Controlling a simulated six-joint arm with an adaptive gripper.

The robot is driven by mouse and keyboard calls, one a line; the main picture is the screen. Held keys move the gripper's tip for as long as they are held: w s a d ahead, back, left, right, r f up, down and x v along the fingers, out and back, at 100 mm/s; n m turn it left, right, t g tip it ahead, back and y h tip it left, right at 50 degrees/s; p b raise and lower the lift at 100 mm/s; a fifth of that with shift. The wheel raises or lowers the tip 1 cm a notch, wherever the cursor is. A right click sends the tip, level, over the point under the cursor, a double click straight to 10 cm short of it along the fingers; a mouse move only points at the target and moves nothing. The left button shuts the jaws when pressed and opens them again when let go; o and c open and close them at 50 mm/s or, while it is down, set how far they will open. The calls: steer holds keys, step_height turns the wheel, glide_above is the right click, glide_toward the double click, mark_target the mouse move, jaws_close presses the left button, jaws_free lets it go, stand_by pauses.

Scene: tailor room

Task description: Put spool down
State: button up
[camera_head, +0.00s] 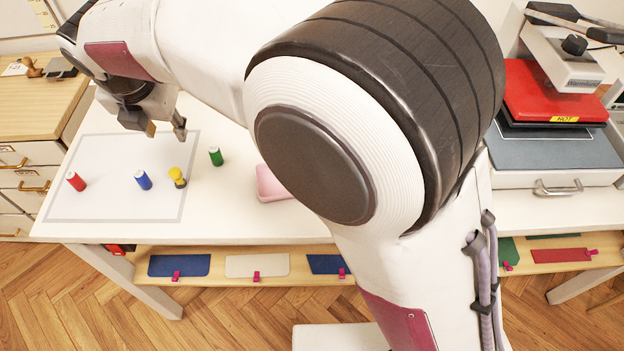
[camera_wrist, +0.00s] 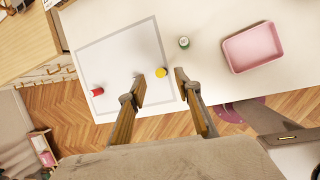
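My gripper (camera_head: 165,131) is open above the back part of the table, with nothing between its fingers; it also shows open in the wrist view (camera_wrist: 159,82). A yellow spool (camera_head: 177,174) stands at the right edge of the grey-outlined mat (camera_head: 105,211). In the wrist view the yellow spool (camera_wrist: 161,72) appears in the gap beyond the fingertips, apart from them. A green spool (camera_head: 216,156) stands on the bare table right of the mat. The blue spool cannot be made out in the wrist view.
A pink tray (camera_wrist: 253,48) lies right of the green spool; my arm partly hides it in the head view. A heat press (camera_head: 556,100) stands at the right. A wooden drawer cabinet (camera_head: 34,112) is at the left. A shelf (camera_head: 217,265) with fabric pieces runs below the table.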

steer(key=s+d+r+m, duration=0.2)
steer(key=d+r+m, duration=0.2)
steer(key=d+m, duration=0.65)
steer(key=s+d+r+m, duration=0.25)
steer(key=d+m, duration=0.35)
steer(key=d, duration=1)
steer(key=s+d+f+m+t+h, duration=0.1)
steer(key=s+d+f+m, duration=0.2)
steer(key=s+d+m, duration=1.2)
steer(key=d+m, duration=0.1)
steer(key=m, duration=0.2)
steer(key=shift+f+h, duration=0.2)
steer(key=shift+h, duration=0.1)
steer(key=shift+o, duration=0.4)
steer(key=shift+w+d, duration=0.1)
steer(key=shift+w, duration=0.05)
steer(key=w+d+f+m+g+h, duration=0.15)
steer(key=w+m, duration=0.35)
steer(key=w, duration=1)
steer(key=w+f+m, duration=0.1)
steer(key=w+f, duration=0.3)
steer(key=w, duration=0.3)
steer(key=w+f+m+h, duration=0.1)
steer(key=w+f+m, duration=0.1)
steer(key=w+f, duration=0.3)
steer(key=shift+w+d, duration=0.4)
steer(key=shift+w, duration=0.55)
